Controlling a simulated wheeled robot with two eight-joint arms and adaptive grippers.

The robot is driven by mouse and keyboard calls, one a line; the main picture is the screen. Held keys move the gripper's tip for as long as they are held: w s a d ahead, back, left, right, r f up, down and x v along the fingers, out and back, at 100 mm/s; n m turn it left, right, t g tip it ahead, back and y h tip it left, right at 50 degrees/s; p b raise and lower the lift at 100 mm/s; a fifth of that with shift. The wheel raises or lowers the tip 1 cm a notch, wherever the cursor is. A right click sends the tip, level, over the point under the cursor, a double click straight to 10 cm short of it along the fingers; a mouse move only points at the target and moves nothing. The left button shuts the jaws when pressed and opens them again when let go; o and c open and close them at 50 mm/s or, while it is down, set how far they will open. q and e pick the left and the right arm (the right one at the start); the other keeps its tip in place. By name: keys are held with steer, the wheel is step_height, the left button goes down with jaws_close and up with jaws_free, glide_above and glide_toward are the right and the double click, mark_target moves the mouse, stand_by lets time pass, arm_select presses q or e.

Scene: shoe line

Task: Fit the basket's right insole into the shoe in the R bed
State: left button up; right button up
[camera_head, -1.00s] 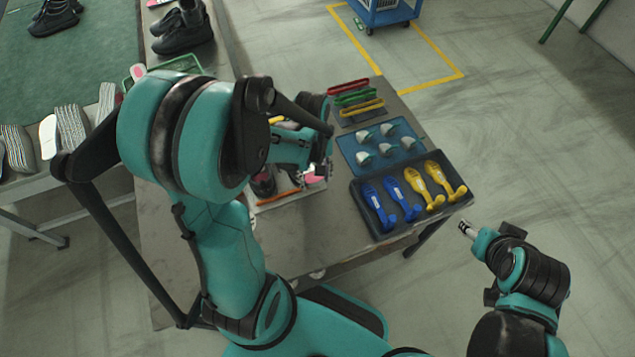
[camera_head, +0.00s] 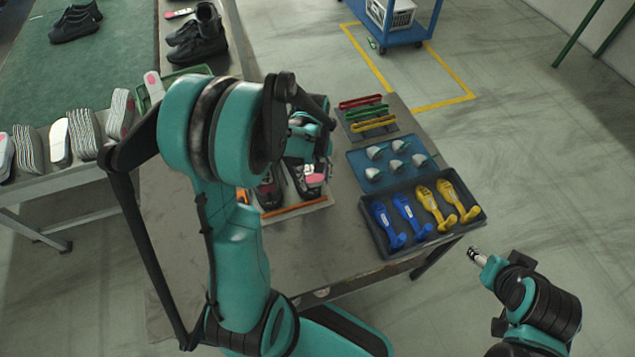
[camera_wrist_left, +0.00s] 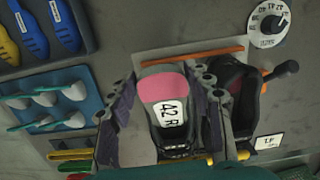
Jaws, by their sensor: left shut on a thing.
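My left gripper (camera_head: 307,165) is shut on an insole (camera_wrist_left: 164,105) with a pink heel and a white face marked "42 R". The insole's pink end also shows in the head view (camera_head: 315,180). In the left wrist view the insole lies over the opening of a dark shoe (camera_wrist_left: 189,71), between my fingers; I cannot tell how deep it sits. A second dark shoe (camera_wrist_left: 232,88) stands beside it. In the head view, the shoes stand behind an orange bar, partly hidden by my arm. My right gripper (camera_head: 476,256) hangs beyond the table's right edge, apart from everything.
A dark tray (camera_head: 372,241) holds blue and yellow shoe-shaped tools. Behind it are a blue tray (camera_head: 357,160) with pale pieces and several coloured bars (camera_head: 368,113). A green basket (camera_head: 187,72) stands at the back left. A dial (camera_wrist_left: 268,22) sits near the shoes.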

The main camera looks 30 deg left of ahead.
mark_target(309, 171)
arm_select(q)
steer(key=shift+y, duration=0.3)
steer(key=shift+w+a+f+b, duration=0.45)
steer(key=shift+w+a, duration=0.25)
steer(key=shift+a, duration=0.1)
steer(key=shift+w+a+f+b, duration=0.4)
steer(key=shift+w+a, duration=0.3)
steer(key=shift+a, duration=0.15)
steer(key=shift+w+a+f+b, duration=0.45)
steer(key=shift+w+a, duration=0.25)
steer(key=shift+a, duration=0.1)
steer(key=shift+a+f+t, duration=0.1)
steer(key=shift+f+t, duration=0.15)
steer(key=shift+t, duration=0.05)
steer(key=shift+f+y+b, duration=0.4)
steer(key=shift+f+b, duration=0.3)
steer(key=shift+b, duration=0.05)
steer(key=o, duration=1.1)
steer(key=shift+o, duration=0.2)
steer(key=shift+r+p, duration=1.05)
steer(key=shift+r, duration=0.45)
